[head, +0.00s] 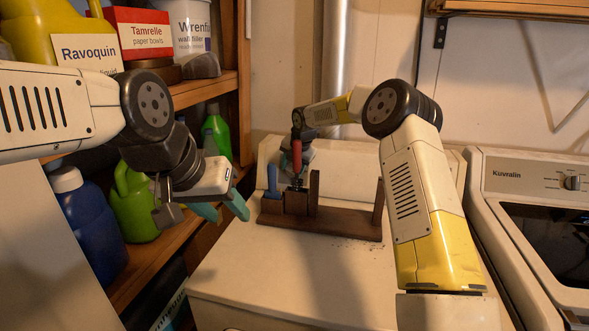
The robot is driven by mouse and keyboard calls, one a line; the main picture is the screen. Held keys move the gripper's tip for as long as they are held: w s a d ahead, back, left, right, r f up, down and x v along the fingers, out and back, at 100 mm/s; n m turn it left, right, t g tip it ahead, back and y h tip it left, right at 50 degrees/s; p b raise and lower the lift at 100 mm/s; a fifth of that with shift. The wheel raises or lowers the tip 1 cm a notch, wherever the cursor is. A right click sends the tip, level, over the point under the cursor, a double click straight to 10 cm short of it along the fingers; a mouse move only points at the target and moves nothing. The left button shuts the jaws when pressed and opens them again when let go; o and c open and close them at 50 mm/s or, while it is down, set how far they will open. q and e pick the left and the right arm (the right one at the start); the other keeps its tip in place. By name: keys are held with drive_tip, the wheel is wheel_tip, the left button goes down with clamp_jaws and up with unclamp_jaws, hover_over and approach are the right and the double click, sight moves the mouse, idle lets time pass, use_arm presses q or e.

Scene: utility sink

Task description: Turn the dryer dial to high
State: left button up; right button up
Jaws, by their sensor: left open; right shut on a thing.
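The dial (572,183) is a small knob on the control panel of the white machine marked Kuvralin, at the right edge of the head view. Its exact setting is too small to read. My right gripper (299,163) is far to the left of the dial, over the wooden rack on the middle white machine. It is shut on a red-handled tool (297,152), which stands upright at the rack; the fingertips are partly hidden. My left gripper (223,208) is open and empty, with teal fingers, left of the rack and well away from the dial.
The wooden rack (340,227) has upright posts and a blue-handled tool (271,182) at its left. Shelves (150,270) with bottles and boxes stand close on the left. My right arm crosses between the rack and the Kuvralin machine (515,172). The front of the middle machine's top (250,270) is clear.

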idle(0.3)
drive_tip(key=o, duration=1.4)
drive_tip(key=shift+c, duration=0.2)
drive_tip(key=shift+r, duration=0.1)
drive_tip(key=v, duration=0.7)
drive_tip(key=shift+s+r, duration=0.15)
drive_tip(key=shift+s, duration=0.1)
drive_tip(key=shift+d, duration=0.15)
